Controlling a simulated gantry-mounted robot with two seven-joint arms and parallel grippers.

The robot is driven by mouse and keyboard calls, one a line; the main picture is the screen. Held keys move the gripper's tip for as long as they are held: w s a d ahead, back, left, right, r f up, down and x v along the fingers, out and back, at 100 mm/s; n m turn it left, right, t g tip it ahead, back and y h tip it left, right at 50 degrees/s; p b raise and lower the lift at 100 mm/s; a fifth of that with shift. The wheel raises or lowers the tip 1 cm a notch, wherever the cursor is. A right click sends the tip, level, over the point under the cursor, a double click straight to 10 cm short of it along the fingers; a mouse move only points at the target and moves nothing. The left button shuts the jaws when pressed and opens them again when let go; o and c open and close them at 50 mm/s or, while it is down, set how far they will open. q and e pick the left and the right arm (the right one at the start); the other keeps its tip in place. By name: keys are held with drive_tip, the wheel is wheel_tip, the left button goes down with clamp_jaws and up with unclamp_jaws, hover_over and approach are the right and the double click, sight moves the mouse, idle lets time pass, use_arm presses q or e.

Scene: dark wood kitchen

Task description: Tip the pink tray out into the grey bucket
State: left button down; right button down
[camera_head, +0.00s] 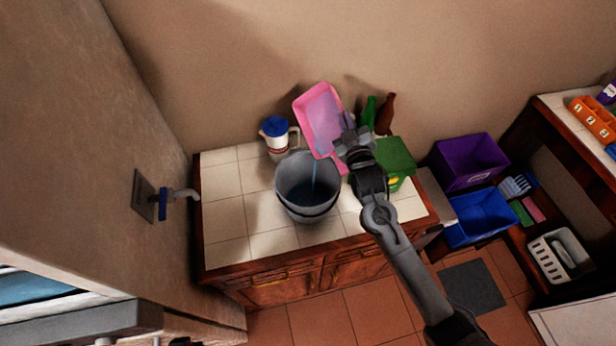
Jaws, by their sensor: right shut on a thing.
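The pink tray (303,107) is held tilted above the back right of the grey bucket (307,207). Its inside looks bluish, and a thin blue stream runs from its low end down into the bucket. Bluish liquid shows in the bucket, which stands upright on the white tiled counter (228,217). My right gripper (350,142) is shut on the right side of the tray; its fingertips are partly hidden by the wrist. My left gripper is not in view.
A white jug with a blue lid (274,127) stands behind the bucket. Green (369,112) and brown (386,113) bottles and a green box (394,158) are at the right. A wall tap (184,194) juts out at left. Purple (468,160) and blue (480,216) bins stand further right.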

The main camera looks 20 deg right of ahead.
drive_tip(key=shift+s+a+r+n+t+b, duration=0.2)
drive_tip(key=shift+a+r+n+t+b, duration=0.1)
drive_tip(key=shift+r+n+b, duration=0.15)
drive_tip(key=shift+s+a+r+n+t+b, duration=0.25)
drive_tip(key=shift+a+r+n+t+b, duration=0.15)
drive_tip(key=shift+b, duration=0.25)
drive_tip(key=shift+s+a+r+n+t+y+b, duration=0.3)
drive_tip(key=shift+a+r+n+b, duration=0.05)
drive_tip(key=shift+a+n+b, duration=0.35)
